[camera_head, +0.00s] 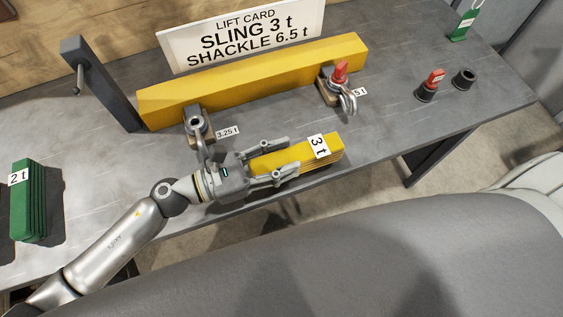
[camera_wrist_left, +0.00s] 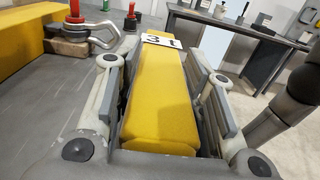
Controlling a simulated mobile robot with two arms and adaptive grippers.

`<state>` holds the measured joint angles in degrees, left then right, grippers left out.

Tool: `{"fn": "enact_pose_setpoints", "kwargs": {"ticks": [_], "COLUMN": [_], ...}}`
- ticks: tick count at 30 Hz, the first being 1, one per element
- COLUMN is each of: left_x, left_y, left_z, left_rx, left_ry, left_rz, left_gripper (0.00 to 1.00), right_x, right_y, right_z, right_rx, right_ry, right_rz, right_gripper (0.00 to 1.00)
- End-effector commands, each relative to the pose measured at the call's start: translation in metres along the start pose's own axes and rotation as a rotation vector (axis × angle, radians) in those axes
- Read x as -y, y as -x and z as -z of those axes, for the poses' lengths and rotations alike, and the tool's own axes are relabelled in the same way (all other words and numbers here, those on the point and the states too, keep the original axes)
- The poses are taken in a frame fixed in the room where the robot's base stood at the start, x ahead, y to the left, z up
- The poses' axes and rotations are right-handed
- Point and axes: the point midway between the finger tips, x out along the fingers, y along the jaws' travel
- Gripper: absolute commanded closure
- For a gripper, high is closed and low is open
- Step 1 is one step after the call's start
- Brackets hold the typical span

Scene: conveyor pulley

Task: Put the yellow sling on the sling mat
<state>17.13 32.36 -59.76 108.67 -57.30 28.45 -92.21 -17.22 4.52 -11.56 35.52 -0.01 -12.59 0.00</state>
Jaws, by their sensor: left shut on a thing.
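The yellow sling (camera_head: 300,155) is a folded, layered bundle with a white "3 t" label, near the front edge of the grey table. It also fills the middle of the left wrist view (camera_wrist_left: 162,95). My left gripper (camera_head: 287,158) is shut on the sling, with one finger along each long side. A dark shadow shows beside the sling; I cannot tell whether it touches the table. I cannot make out a sling mat in either view. My right gripper is not in view.
A yellow beam (camera_head: 255,82) lies behind the sling, with a 3.25 t shackle (camera_head: 197,125) and a red-pinned shackle (camera_head: 341,78) before it. A green 2 t sling (camera_head: 28,205) lies left. A lift card (camera_head: 240,35) reads "SLING 3 t".

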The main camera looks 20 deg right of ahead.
Motion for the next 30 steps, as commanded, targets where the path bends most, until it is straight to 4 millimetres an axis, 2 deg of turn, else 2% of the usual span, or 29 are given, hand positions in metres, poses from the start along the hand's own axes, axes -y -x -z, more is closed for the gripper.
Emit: {"fn": "enact_pose_setpoints", "kwargs": {"ticks": [5, 12, 26, 27, 30], "left_x": [-0.007, -0.009, -0.009, -0.009, -0.009], "left_y": [-0.003, -0.004, -0.004, -0.004, -0.004], "left_z": [0.007, 0.035, 0.044, 0.045, 0.044], "left_rx": [0.003, 0.003, 0.003, 0.001, 0.001], "left_ry": [0.001, 0.003, -0.001, 0.0, 0.0], "left_rz": [0.0, 0.0, 0.001, 0.0, 0.0], "left_gripper": [0.98, 0.98, 0.98, 0.62, 0.49], "right_x": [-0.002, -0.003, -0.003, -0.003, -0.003], "right_y": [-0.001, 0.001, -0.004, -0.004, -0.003], "right_z": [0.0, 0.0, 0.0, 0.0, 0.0], "right_rx": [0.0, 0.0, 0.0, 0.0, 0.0], "right_ry": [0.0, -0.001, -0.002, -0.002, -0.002], "right_rz": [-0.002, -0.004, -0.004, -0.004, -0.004], "right_gripper": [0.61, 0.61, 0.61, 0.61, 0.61]}}
